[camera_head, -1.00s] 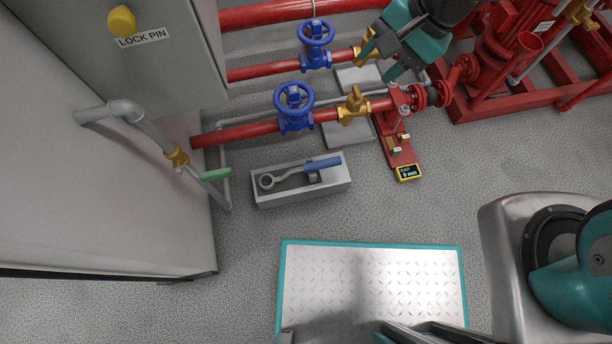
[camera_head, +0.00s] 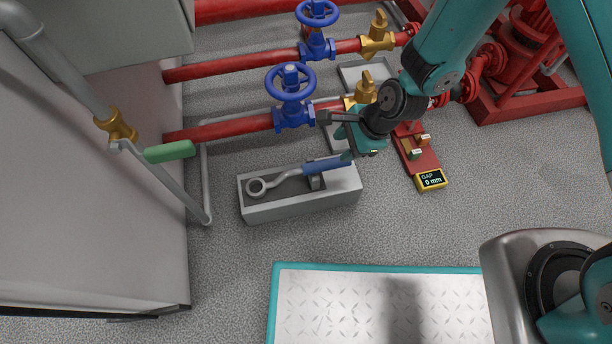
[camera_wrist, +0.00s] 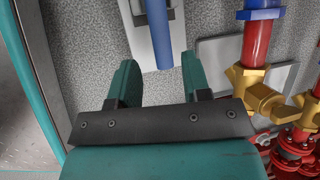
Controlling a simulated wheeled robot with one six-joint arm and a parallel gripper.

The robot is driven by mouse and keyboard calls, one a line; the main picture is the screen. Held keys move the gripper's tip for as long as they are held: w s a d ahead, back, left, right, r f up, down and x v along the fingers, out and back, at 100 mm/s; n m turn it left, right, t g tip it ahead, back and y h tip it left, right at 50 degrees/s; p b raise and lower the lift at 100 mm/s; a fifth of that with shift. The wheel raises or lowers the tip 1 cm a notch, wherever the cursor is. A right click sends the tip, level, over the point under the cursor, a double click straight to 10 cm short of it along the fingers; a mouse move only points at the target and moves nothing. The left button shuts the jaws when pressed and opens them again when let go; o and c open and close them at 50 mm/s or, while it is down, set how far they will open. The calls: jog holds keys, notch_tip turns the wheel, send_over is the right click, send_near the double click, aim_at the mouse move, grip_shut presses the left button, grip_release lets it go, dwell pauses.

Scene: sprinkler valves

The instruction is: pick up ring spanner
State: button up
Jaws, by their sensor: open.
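The ring spanner (camera_head: 290,175) lies in a grey tray (camera_head: 305,205), its ring end at the left and its blue handle at the right, resting on a small support. My gripper (camera_head: 335,135) is just above and beside the right end of the blue handle in the head view. In the wrist view the two teal fingers of my gripper (camera_wrist: 158,80) are spread apart with nothing between them. The blue handle (camera_wrist: 158,35) shows beyond the fingertips, roughly in line with the gap. The ring end is out of the wrist view.
Red pipes with blue handwheels (camera_head: 290,90) and brass valves (camera_head: 365,92) run behind the tray, close to my gripper. A red block with a yellow gap display (camera_head: 431,180) stands to the right. A green-handled lever (camera_head: 170,151) is at the left.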

jog(key=b, duration=0.2)
send_over(326, 163)
jog(key=d, duration=0.2)
notch_tip(326, 163, down, 4)
jog(key=shift+s+f, duration=0.15)
jog(key=shift+f, duration=0.05)
jog(key=b+x, duration=0.5)
jog(key=shift+d+f, duration=0.15)
jog(key=shift+f, duration=0.1)
jog(key=shift+r, duration=0.1)
grip_shut()
